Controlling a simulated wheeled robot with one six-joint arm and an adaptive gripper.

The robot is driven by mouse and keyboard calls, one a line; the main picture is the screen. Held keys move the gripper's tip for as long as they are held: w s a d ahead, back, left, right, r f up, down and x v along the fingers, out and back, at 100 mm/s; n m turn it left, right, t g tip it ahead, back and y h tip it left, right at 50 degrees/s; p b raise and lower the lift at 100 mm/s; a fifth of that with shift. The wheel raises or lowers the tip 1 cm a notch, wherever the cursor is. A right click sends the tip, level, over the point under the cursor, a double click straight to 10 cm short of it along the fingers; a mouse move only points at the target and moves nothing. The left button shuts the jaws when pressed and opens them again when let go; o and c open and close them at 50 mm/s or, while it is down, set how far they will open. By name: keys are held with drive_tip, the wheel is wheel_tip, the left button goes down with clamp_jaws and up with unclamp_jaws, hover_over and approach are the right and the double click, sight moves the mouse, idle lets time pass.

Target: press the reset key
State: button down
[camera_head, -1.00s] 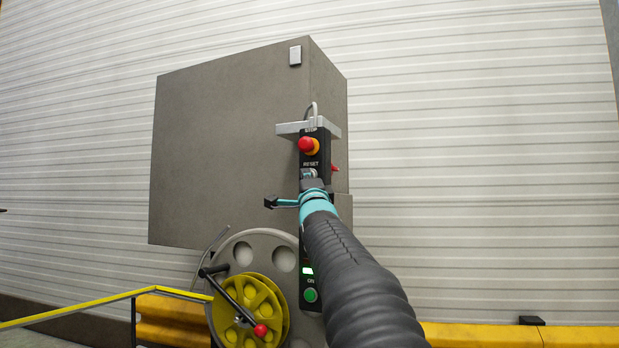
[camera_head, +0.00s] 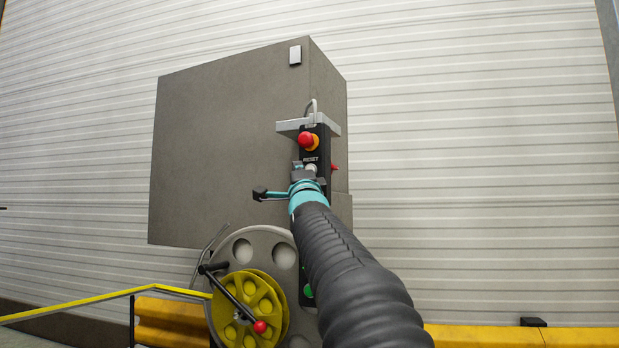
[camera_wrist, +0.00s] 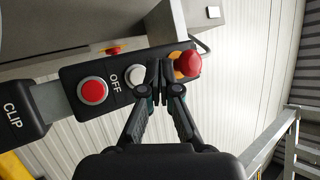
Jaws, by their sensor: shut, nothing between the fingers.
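The reset key is a pale round button (camera_head: 311,168) under the RESET label on a black control box (camera_head: 319,148), below a red mushroom button (camera_head: 306,140). In the wrist view the pale key (camera_wrist: 136,75) sits between the red OFF button (camera_wrist: 93,92) and the red mushroom button (camera_wrist: 187,63). My gripper (camera_wrist: 160,69) is shut and empty, its tips beside the key on the mushroom-button side. In the head view my gripper (camera_head: 299,167) is just left of the key. I cannot tell whether the tips touch the box.
The box hangs from a bracket (camera_head: 290,127) on a grey cabinet (camera_head: 220,140). A yellow reel (camera_head: 250,300) with a red-knobbed crank stands below. A yellow rail (camera_head: 70,312) is at lower left. My arm hides much of the lower box.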

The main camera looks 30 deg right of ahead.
drive_tip(key=shift+s+a+b, duration=0.45)
drive_tip(key=shift+s+a, duration=0.15)
drive_tip(key=shift+a, duration=0.25)
idle(0.3)
drive_tip(key=w+f+n+g+y, duration=0.35)
drive_tip(key=f+n+g, duration=0.3)
drive_tip(key=f, duration=1.15)
drive_tip(key=s+a+f+n+g+y, duration=0.1)
drive_tip(key=s+a+f+n+g, duration=0.15)
drive_tip(key=f, duration=0.45)
drive_tip(key=s+a+f+n+g, duration=0.1)
drive_tip(key=s+f+n, duration=0.2)
drive_tip(key=f, duration=0.4)
drive_tip(key=s+a+f+n+g+y, duration=0.1)
drive_tip(key=s+a+f, duration=0.3)
drive_tip(key=s+f, duration=0.4)
drive_tip(key=s+a+f+n+g+y, duration=0.1)
drive_tip(key=s+a+f+n+g, duration=0.3)
drive_tip(key=s+f, duration=0.4)
drive_tip(key=s+a+f+n+g+y, duration=0.1)
drive_tip(key=s+a+f, duration=0.5)
drive_tip(key=s, duration=1.2)
drive_tip(key=shift+f+n+g, duration=0.8)
drive_tip(key=shift+f+n, duration=0.3)
drive_tip(key=shift+f, duration=0.25)
